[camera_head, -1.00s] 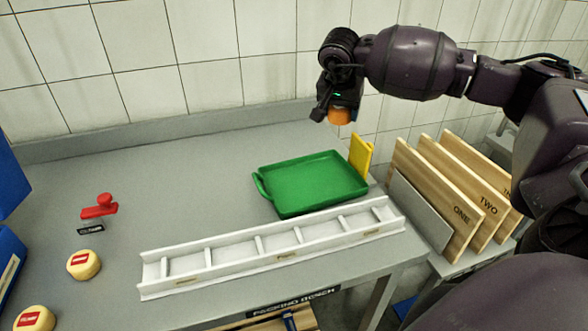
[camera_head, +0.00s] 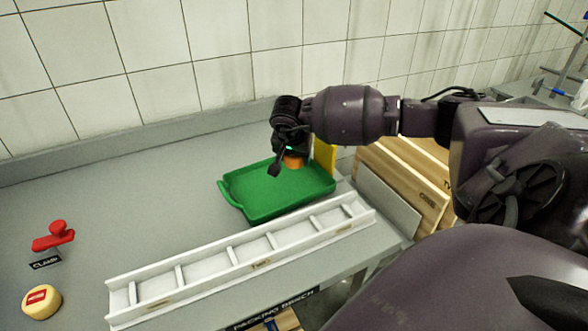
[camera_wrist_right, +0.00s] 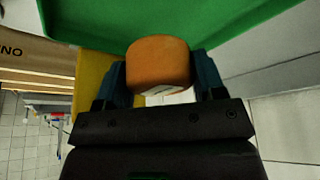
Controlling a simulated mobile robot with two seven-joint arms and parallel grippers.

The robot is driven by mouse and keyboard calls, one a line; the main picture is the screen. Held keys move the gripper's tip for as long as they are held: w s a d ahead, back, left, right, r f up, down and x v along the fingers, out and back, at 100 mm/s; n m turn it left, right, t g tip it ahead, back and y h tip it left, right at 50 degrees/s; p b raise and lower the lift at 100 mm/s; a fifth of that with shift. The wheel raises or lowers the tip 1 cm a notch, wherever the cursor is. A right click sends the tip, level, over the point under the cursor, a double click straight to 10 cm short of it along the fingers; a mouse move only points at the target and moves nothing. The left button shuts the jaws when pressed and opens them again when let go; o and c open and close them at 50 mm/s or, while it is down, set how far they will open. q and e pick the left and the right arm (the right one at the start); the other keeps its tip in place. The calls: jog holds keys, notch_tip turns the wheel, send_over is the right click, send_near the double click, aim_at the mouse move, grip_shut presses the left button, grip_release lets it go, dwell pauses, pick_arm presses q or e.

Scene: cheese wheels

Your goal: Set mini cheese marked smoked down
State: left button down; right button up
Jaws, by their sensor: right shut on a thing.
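The mini cheese (camera_head: 293,162) is a small orange-brown wheel. My right gripper (camera_head: 290,153) is shut on it and holds it over the back right part of the green tray (camera_head: 228,192). In the right wrist view the cheese (camera_wrist_right: 158,62) sits between the two fingers of the gripper (camera_wrist_right: 160,80), with the green tray (camera_wrist_right: 240,20) behind it. A pale label shows on the cheese's edge, but its words cannot be read. Whether the cheese touches the tray cannot be told. My left gripper is not in view.
A white rack with several compartments (camera_head: 200,277) lies in front of the tray. A yellow board (camera_head: 325,158) stands behind the tray's right end. Wooden boards (camera_head: 395,185) stand at right. The bench's left middle is clear.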

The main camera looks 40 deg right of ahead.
aim_at(294, 179)
jog(key=shift+f, duration=0.85)
notch_tip(294, 179, down, 4)
jog(key=shift+r, duration=0.1)
jog(key=o, duration=1.1)
jog(key=shift+c, duration=0.2)
